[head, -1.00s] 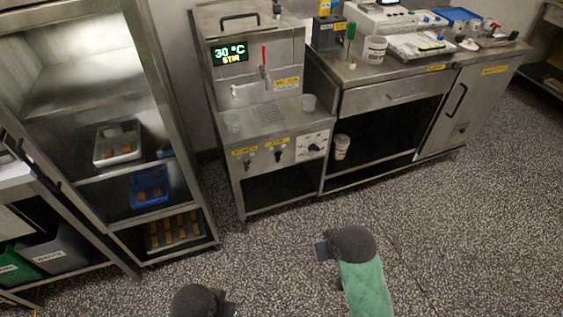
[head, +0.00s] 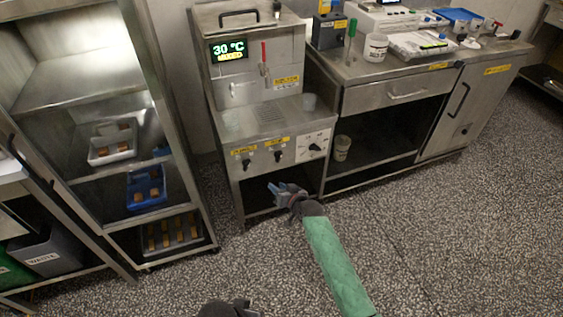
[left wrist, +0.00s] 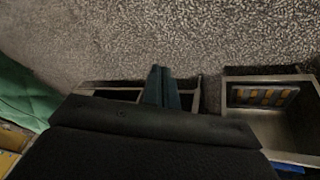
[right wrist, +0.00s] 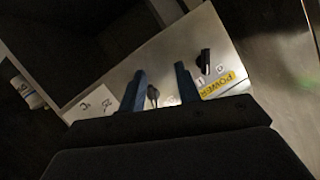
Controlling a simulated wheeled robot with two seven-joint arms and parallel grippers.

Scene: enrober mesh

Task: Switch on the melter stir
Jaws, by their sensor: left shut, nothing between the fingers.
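The steel melter (head: 255,75) stands at the back; its display (head: 229,49) reads 30 °C over a blurred yellow line. Its front panel has a power switch (head: 245,164) on the left, the stir switch (head: 277,156) in the middle and a dial (head: 315,147) on the right. My right gripper (head: 273,188) is in front of the panel, appearing below it. In the right wrist view its open fingers (right wrist: 160,88) flank the dark stir switch (right wrist: 153,95); I cannot tell contact. The power switch (right wrist: 204,62) is right of them. My left gripper (head: 250,306) is shut and empty; its fingers show together (left wrist: 160,85).
A steel rack (head: 120,167) with trays stands left of the melter. A counter (head: 355,73) with a drawer and several tools adjoins its right side. A waste bin (head: 52,258) is at the lower left. The speckled floor (head: 440,230) in front is clear.

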